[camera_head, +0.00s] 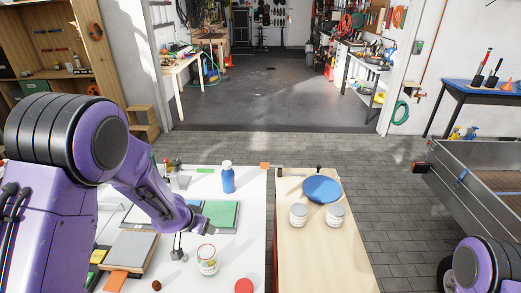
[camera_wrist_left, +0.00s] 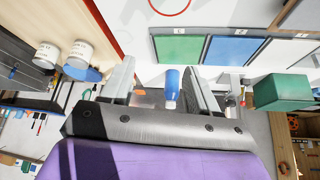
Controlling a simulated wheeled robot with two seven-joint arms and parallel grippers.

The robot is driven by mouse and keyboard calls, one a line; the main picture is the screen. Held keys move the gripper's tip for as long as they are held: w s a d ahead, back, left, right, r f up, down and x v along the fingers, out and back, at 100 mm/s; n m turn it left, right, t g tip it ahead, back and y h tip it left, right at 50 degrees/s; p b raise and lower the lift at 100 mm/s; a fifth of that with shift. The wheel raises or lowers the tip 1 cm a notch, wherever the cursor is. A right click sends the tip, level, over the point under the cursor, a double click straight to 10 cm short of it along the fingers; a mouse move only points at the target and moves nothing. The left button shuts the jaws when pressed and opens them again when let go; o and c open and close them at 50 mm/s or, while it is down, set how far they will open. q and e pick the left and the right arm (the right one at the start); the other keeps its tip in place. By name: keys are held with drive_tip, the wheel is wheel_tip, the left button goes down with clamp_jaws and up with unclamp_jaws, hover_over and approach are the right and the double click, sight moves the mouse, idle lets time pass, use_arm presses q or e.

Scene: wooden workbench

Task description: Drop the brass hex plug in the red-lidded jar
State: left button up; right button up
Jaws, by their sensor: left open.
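A clear jar (camera_head: 207,265) with a red rim stands on the white table, with small yellowish contents that I cannot make out. A round red lid (camera_head: 243,286) lies to its right, apart from it. Part of a red ring (camera_wrist_left: 170,6), apparently the jar's rim, shows at the top edge of the left wrist view. My left gripper (camera_head: 205,227) is above the table, just behind the jar; its fingers (camera_wrist_left: 163,78) are spread with nothing between them. I cannot clearly identify the brass hex plug; a small brown piece (camera_head: 157,286) lies at the front. My right gripper is out of view.
A blue bottle (camera_head: 228,179) stands behind, near a green panel (camera_head: 221,214). A small grey object (camera_head: 177,252) is left of the jar. On the wooden bench (camera_head: 318,262) are two white cans (camera_head: 298,215) (camera_head: 336,216) and a blue disc (camera_head: 322,188).

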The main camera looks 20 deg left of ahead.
use_arm(q)
drive_tip(key=s+d+f+n+g+h, duration=0.1)
drive_tip(key=s+d+f+n, duration=0.4)
drive_tip(key=s+f, duration=0.8)
drive_tip(key=s+a+f+n+g+y, duration=0.1)
drive_tip(key=s+f+y, duration=0.1)
drive_tip(key=s, duration=0.6)
drive_tip(key=s+a+f+n+g+y, duration=0.1)
drive_tip(key=s+a+f+y, duration=0.15)
drive_tip(key=s, duration=0.55)
wheel_tip(320, 180, down, 14)
drive_tip(key=s+b, duration=0.1)
drive_tip(key=b, duration=1.3)
drive_tip(key=shift+d+f, duration=0.15)
drive_tip(key=shift+s, duration=0.1)
